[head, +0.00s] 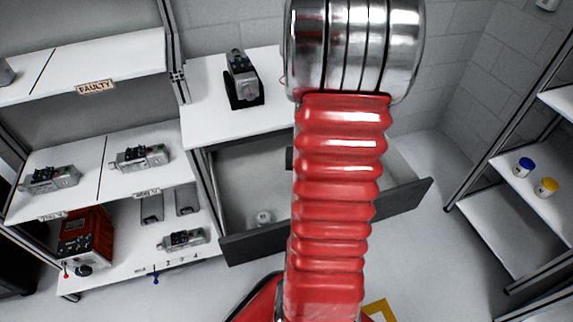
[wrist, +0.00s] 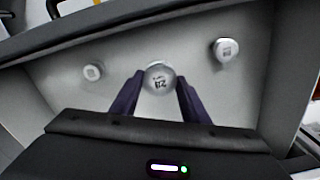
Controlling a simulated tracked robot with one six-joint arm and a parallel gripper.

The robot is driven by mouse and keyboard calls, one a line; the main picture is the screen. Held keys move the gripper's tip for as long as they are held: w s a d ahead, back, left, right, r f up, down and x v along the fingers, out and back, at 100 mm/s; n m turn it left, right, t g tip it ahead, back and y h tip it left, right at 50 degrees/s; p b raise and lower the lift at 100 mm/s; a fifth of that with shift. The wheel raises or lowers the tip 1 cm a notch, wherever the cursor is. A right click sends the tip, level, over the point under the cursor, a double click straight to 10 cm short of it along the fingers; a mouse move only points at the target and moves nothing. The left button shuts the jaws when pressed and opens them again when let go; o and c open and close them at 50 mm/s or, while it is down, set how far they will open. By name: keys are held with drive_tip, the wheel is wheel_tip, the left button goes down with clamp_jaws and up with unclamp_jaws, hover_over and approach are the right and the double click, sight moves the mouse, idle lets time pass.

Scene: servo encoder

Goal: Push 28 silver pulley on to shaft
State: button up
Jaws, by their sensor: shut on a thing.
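A round silver pulley (wrist: 157,84) sits between my fingertips in the wrist view, its number plate too blurred to read surely. My gripper (wrist: 160,76) is shut on it, with one dark finger on each side, inside the open drawer. Two other silver pulleys lie in the drawer, one at left (wrist: 93,72) and one at right (wrist: 225,49). A servo unit (head: 243,78) in a black holder stands on the white bench in the head view; I cannot make out its shaft. My gripper is hidden behind my red arm in the head view.
The drawer (head: 240,180) is pulled out below the bench (head: 205,88), its dark front (head: 265,240) sticking out. Shelves at left hold several servo units (head: 140,157) and a red case (head: 87,238). A right rack holds a blue-lidded pot (head: 524,167) and a yellow-lidded pot (head: 546,187).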

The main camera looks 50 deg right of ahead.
wheel_tip(320, 180, up, 13)
drive_tip(key=w, duration=0.1)
drive_tip(key=w+a+r+n, duration=0.1)
drive_tip(key=w+n, duration=0.1)
drive_tip(key=w, duration=0.7)
drive_tip(key=w+a+f+n, duration=0.2)
drive_tip(key=w+a+n, duration=0.2)
drive_tip(key=w+a, duration=0.8)
drive_tip(key=w+a+f+n, duration=0.2)
drive_tip(key=w+a, duration=0.2)
drive_tip(key=a, duration=0.5)
drive_tip(key=w+a+f+n, duration=0.2)
drive_tip(key=w+a, duration=0.2)
drive_tip(key=a, duration=0.5)
drive_tip(key=shift+a, duration=0.2)
drive_tip(key=shift+s, duration=0.1)
